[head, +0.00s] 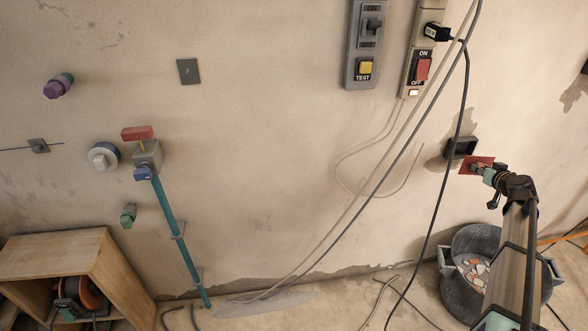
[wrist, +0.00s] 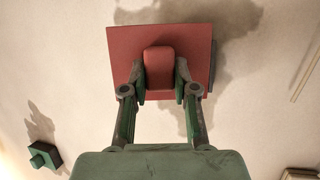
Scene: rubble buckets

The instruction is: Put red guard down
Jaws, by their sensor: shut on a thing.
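The red guard is a flat square red plate with a raised red block in its middle. It shows in the wrist view (wrist: 122,42) and at the right in the head view (head: 468,164). My gripper (wrist: 159,88) is shut on the block, a finger at each side. In the head view my gripper (head: 480,167) holds the guard in front of the wall beside a dark open box (head: 458,148). I cannot tell whether the guard touches the wall or the box. A dark edge shows behind the plate's right side in the wrist view.
A dark bucket (head: 476,240) with rubble stands on the floor below my gripper. Cables hang down the wall to the left. A wooden box (head: 103,262) stands at the far lower left. A switch panel (head: 419,68) is above. Open floor shows left of the bucket.

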